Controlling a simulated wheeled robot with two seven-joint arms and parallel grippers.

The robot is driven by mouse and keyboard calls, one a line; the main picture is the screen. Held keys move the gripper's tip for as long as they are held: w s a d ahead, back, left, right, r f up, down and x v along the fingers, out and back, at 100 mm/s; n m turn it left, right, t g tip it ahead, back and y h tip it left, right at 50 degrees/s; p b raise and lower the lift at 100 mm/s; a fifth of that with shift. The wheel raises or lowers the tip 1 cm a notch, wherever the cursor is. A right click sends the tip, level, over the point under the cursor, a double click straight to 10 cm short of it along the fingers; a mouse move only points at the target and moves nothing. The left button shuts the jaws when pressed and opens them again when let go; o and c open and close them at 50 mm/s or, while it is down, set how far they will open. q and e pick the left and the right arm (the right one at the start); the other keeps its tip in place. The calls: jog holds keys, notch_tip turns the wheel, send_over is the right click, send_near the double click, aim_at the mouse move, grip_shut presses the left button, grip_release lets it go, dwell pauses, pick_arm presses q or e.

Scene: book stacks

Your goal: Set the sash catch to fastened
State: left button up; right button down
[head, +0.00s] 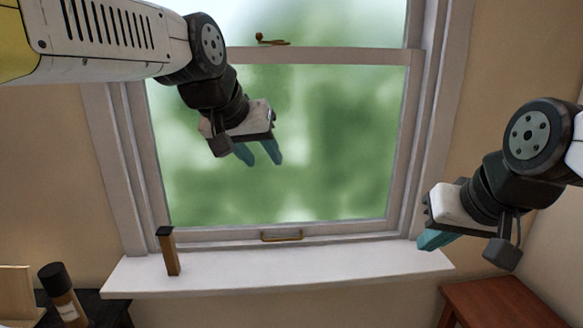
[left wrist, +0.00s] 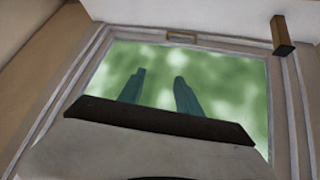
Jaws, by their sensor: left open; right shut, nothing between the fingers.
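The sash catch (head: 272,41) is a small brown lever with a round knob at its left end. It sits on the meeting rail (head: 320,56) at the top of the head view, its arm lying roughly along the rail. My left gripper (head: 259,160) is open and empty in front of the lower pane, below the catch and apart from it. Its two teal fingers (left wrist: 160,92) also show in the left wrist view, where the catch is not seen. My right gripper (head: 432,240) is shut and empty near the right end of the sill.
A brass sash lift (head: 282,236) is on the lower sash's bottom rail. A brown block with a dark top (head: 170,252) stands on the white sill (head: 300,266). A dark-capped bottle (head: 62,292) is at lower left; a reddish wooden table (head: 495,300) is at lower right.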

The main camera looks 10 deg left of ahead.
pick_arm(q)
jog(key=shift+s+d+f, duration=0.25)
jog(key=shift+s+f, duration=0.55)
jog(key=shift+f, duration=0.25)
jog(key=shift+c, duration=0.4)
jog(key=c, duration=0.7)
jog(key=w+r+n, duration=0.1)
jog(key=w, duration=0.1)
jog(key=w+a+r+n+h, duration=0.1)
jog(key=w+r, duration=0.1)
jog(key=w+r+n+g+h, duration=0.1)
jog(key=w+r, duration=0.1)
jog(key=shift+a, duration=0.15)
grip_shut()
jog(key=w+a+r+n+t+h, duration=0.2)
jog(key=w+a+r+t+h, duration=0.15)
jog(key=w+a+r, duration=0.4)
jog(key=w+a+r+n+t+h, duration=0.2)
jog(key=w+a+r+h, duration=0.25)
jog(key=a+r, duration=0.65)
jog(key=w+d, duration=0.2)
jog(key=w+d+r, duration=0.1)
jog(key=w+d, duration=0.1)
jog(key=d, duration=0.1)
jog(key=w+d, duration=0.3)
jog(key=shift+d+r, duration=0.25)
jog(key=shift+r, duration=0.05)
